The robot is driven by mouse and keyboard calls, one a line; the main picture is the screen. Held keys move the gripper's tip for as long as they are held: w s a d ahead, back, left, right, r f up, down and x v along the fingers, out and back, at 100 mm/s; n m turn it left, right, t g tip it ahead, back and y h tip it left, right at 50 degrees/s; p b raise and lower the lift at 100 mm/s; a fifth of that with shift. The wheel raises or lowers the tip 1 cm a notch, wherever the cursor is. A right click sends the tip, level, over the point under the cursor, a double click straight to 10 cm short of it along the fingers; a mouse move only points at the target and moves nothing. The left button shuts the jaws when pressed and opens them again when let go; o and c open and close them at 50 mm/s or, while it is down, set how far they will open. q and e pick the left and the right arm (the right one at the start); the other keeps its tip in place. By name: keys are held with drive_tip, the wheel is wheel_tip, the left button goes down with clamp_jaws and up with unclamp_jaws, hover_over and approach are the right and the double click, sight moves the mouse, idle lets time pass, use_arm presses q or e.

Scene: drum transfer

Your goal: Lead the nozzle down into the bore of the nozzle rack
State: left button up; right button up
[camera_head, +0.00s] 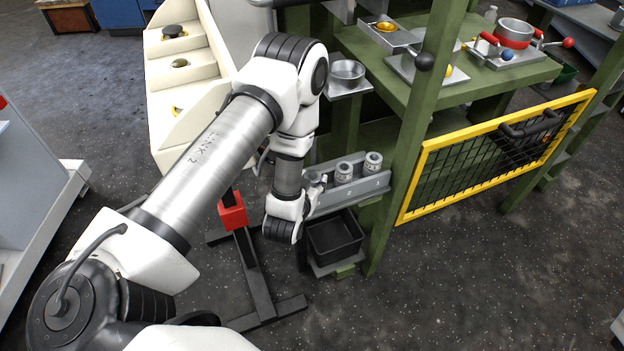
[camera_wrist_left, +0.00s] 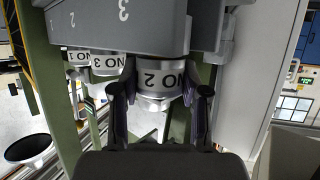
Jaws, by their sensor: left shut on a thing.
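The grey nozzle rack (camera_head: 352,194) is fixed low on the green frame. Two pale nozzles, one (camera_head: 344,171) and another (camera_head: 373,162), stand upright in it. My left gripper (camera_head: 314,183) is at the rack's left end. The left wrist view looks upside down: the rack's front plate (camera_wrist_left: 158,34) fills the top, with a large 3 on it. There my left gripper (camera_wrist_left: 160,92) is shut on the nozzle marked NO 2 (camera_wrist_left: 160,78), at the number 3 place. The plate hides its far end, so I cannot tell how deep it sits. Nozzles NO 3 (camera_wrist_left: 107,64) and NO 1 (camera_wrist_left: 79,58) stand beside it.
A black bin (camera_head: 336,236) stands below the rack. A green post (camera_head: 408,150) rises right of the rack, with a yellow mesh gate (camera_head: 490,155) beyond it. A small metal bowl (camera_head: 347,72) sits above the rack. Dark floor is free in front.

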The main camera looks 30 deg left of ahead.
use_arm(q)
drive_tip(key=o, duration=1.3)
drive_tip(key=v, duration=1.2)
drive_tip(key=shift+a, duration=0.1)
